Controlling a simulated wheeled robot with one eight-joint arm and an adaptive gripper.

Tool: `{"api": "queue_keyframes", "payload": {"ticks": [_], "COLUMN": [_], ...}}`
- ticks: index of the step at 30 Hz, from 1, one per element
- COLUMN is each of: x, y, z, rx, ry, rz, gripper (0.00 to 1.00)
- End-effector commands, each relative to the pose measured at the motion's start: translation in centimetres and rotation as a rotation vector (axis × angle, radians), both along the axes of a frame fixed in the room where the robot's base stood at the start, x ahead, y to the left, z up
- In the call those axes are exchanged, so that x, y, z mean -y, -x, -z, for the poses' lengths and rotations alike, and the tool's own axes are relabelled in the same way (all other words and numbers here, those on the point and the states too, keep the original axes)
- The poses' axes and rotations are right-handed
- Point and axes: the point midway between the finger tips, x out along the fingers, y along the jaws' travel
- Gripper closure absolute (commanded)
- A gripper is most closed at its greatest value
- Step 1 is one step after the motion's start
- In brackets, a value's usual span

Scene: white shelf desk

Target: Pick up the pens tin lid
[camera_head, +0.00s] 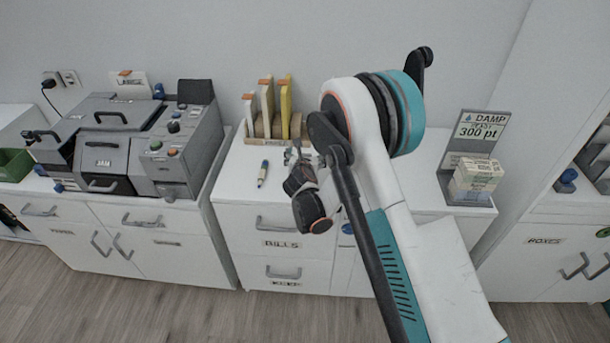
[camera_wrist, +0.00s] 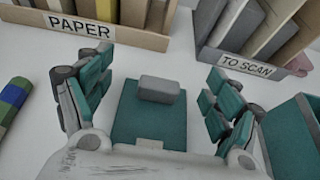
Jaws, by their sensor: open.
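A square teal lid (camera_wrist: 133,113) with a raised grey grip block (camera_wrist: 160,89) lies in the middle of the wrist view. A small pale label is at its near edge; I cannot read it. It looks like the pens tin lid. My gripper (camera_wrist: 163,80) is open, with one teal-padded finger to the left of the lid and one to the right, both apart from the grip block. In the head view my gripper (camera_head: 297,162) is over the desk top above the BILLS drawer, and the lid is hidden there.
A PAPER rack (camera_wrist: 120,35) and a grey TO SCAN rack (camera_wrist: 232,62) stand behind the lid. A teal box (camera_wrist: 291,140) is close beside the right finger. A blue-and-green striped thing (camera_wrist: 12,97) lies at left. A grey machine (camera_head: 175,150) stands farther left.

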Motion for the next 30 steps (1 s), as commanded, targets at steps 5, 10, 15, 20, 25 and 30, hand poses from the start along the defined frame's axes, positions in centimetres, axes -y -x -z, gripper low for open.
{"api": "queue_keyframes", "payload": {"ticks": [5, 10, 15, 20, 25, 30], "x": [0.0, 0.0, 0.0, 0.0, 0.0, 0.0], "y": [0.0, 0.0, 0.1, 0.1, 0.1, 0.1], "z": [-0.1, -0.1, -0.1, -0.1, -0.8, -2.8], "rx": [0.0, 0.0, 0.0, 0.0, 0.0, 0.0], "ry": [0.0, 0.001, 0.001, 0.001, 0.001, 0.001], "rz": [-0.001, -0.001, -0.001, -0.001, -0.001, -0.001], "gripper": [0.19, 0.57, 0.64, 0.65, 0.65, 0.65]}}
